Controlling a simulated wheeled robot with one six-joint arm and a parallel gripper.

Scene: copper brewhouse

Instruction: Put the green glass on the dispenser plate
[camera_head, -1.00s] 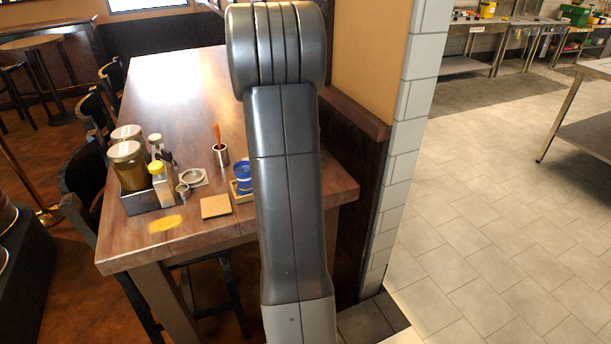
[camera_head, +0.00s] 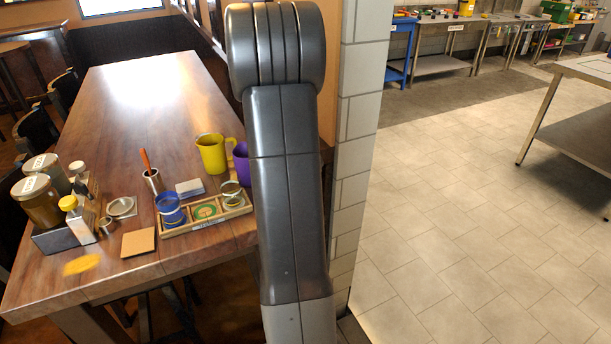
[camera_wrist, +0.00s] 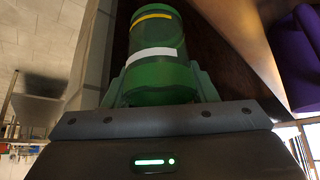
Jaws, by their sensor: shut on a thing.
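My gripper (camera_wrist: 158,85) is shut on the green glass (camera_wrist: 155,70), which has a yellow band and a white band and fills the upper middle of the wrist view. In the head view my arm hides the gripper and the glass. I cannot pick out the dispenser plate for certain in either view.
A wooden table (camera_head: 110,110) is on the left. Near its front edge are a tray (camera_head: 175,232) with a blue glass (camera_head: 170,210), a yellow mug (camera_head: 212,153), a purple mug (camera_head: 241,162), jars and bottles. A tiled pillar (camera_head: 352,130) stands right of my arm. Open floor (camera_head: 470,230) lies beyond.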

